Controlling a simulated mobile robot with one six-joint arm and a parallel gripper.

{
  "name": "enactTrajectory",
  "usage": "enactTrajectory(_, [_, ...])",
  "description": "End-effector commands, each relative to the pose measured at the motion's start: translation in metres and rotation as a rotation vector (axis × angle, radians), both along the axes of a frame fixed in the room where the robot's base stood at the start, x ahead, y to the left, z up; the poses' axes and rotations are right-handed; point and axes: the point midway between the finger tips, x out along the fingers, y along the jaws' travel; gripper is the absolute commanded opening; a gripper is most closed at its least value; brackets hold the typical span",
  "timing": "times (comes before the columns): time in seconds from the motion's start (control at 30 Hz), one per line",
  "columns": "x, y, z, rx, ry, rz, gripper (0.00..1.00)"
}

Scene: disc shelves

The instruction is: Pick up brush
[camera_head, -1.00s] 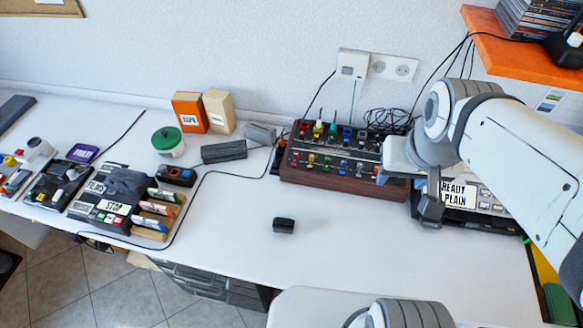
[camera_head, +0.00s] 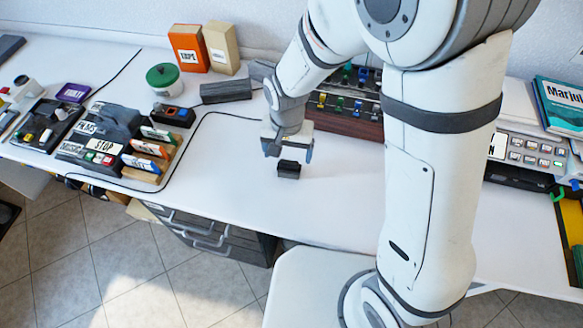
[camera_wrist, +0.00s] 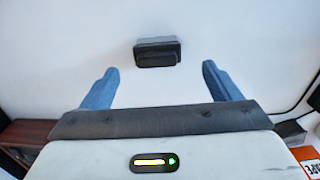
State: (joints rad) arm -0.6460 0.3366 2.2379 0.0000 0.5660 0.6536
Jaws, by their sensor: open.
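The brush (camera_head: 288,169) is a small dark block lying on the white desk, in front of the mixer. It also shows in the wrist view (camera_wrist: 157,53) near the top middle, between and beyond the two blue fingertips. My gripper (camera_head: 289,153) hangs just above and behind the brush in the head view. Its fingers (camera_wrist: 160,80) stand wide apart with nothing between them. The gap between gripper and brush is small, and no contact shows.
A wooden-sided mixer (camera_head: 350,122) stands behind, partly hidden by my arm. A dark grey box (camera_head: 226,91) and a card rack (camera_head: 150,165) are to the left. A black cable (camera_head: 190,165) curves across the desk. The desk around the brush is clear.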

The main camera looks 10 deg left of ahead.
Motion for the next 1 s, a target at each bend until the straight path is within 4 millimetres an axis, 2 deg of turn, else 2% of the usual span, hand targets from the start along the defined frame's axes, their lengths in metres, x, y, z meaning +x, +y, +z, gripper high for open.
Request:
enactTrajectory(0.53, [0.001,-0.003,-0.067,-0.003,0.003,0.001,0.84])
enactTrajectory(0.87, [0.001,-0.003,-0.072,-0.001,0.000,0.001,0.83])
enactTrajectory(1.0, [0.001,-0.003,-0.072,-0.001,0.000,0.002,0.71])
